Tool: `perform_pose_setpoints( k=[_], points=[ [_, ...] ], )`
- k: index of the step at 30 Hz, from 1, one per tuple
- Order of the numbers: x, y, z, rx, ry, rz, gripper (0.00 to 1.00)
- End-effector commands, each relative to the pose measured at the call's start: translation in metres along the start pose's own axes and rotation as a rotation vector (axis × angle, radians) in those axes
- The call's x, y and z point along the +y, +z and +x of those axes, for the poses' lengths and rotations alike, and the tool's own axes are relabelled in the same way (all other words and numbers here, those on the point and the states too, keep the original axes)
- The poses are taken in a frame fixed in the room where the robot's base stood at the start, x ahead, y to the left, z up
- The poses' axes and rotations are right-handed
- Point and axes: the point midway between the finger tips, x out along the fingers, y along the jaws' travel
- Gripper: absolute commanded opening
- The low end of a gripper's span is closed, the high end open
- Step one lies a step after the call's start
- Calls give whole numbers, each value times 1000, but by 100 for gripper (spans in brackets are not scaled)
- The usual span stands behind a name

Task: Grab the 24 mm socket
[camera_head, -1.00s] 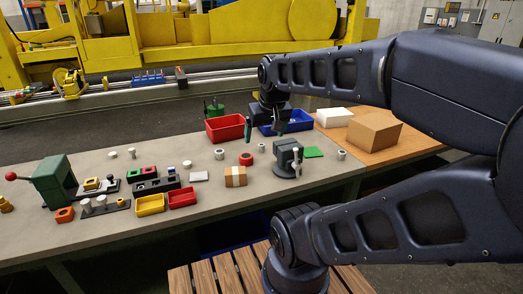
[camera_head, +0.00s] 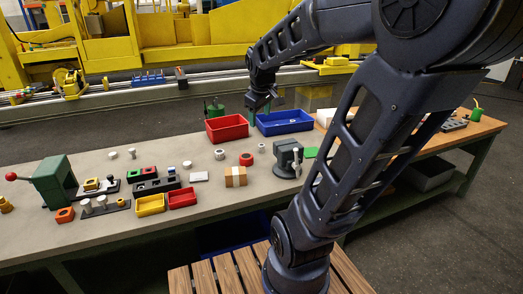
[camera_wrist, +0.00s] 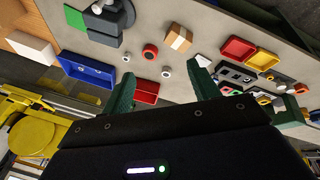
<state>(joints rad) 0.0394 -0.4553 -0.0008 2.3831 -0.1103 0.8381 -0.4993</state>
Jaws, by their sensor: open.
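Several small silver cylinders that look like sockets stand on the grey bench; no size marks can be read, so I cannot tell which is the 24 mm one. In the head view one silver socket (camera_head: 219,154) stands left of the red ring part, and another (camera_head: 261,148) stands behind it. In the wrist view a silver socket (camera_wrist: 166,72) lies in the gap between the fingers, and another (camera_wrist: 126,58) lies up and left. My gripper (camera_head: 260,108) is open and empty above the bench's back, by the red and blue bins. Its green fingers (camera_wrist: 163,90) are wide apart in the wrist view.
A red bin (camera_head: 227,128) and a blue bin (camera_head: 285,123) stand at the back. A red ring part (camera_head: 246,159), a cardboard box (camera_head: 235,177) and a grey vise (camera_head: 287,158) stand nearby. Black holders, small bins and a green press (camera_head: 54,181) crowd the left.

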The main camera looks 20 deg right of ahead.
Motion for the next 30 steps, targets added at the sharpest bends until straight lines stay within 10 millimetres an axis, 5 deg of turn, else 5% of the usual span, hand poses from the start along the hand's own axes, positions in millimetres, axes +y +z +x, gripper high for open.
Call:
perform_pose_setpoints(
  k=[17, 30],
  points=[
    [98, -91, 108, -96, 32, -686, 60],
    [160, -138, 226, -160, 5, -1225, 60]
  ],
)
